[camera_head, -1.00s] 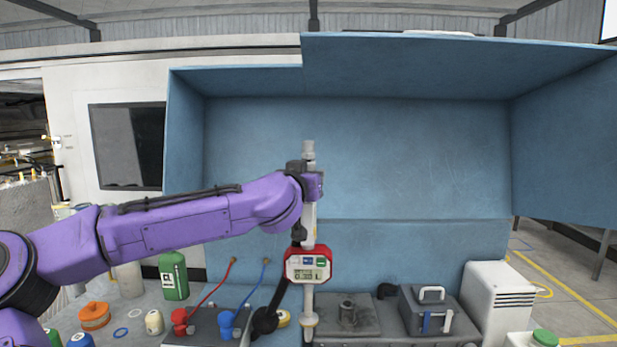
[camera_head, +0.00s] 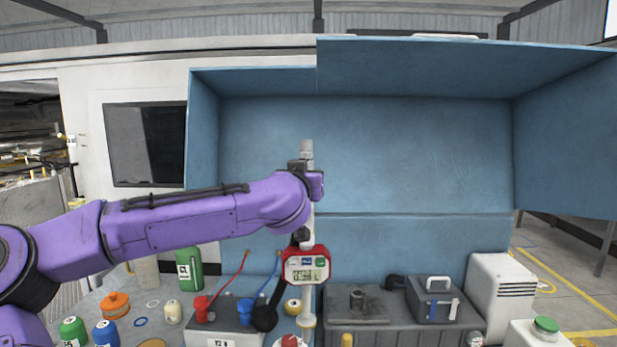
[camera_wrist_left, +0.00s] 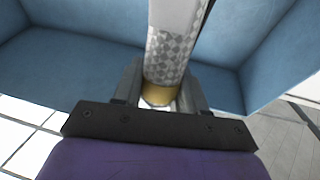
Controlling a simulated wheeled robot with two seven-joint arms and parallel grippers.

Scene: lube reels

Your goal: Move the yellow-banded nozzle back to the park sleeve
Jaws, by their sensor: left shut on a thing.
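My left gripper (camera_head: 308,183) is shut on the upright yellow-banded nozzle (camera_head: 306,150), above the bench. The nozzle carries a red-framed meter (camera_head: 306,266) with a small display, below my gripper, and its pale lower end hangs farther down. In the left wrist view the gripper (camera_wrist_left: 160,92) has its fingers on both sides of the nozzle's grey checkered grip (camera_wrist_left: 168,55), and the yellow band (camera_wrist_left: 157,95) shows between them. My right gripper is out of view.
A dark box with red and blue terminals (camera_head: 222,325) stands left of the nozzle's lower end. Several bottles, including a green jug (camera_head: 189,269), crowd the left of the bench. A grey toolbox (camera_head: 432,298) and a white box (camera_head: 500,290) stand right. Blue panels enclose the back.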

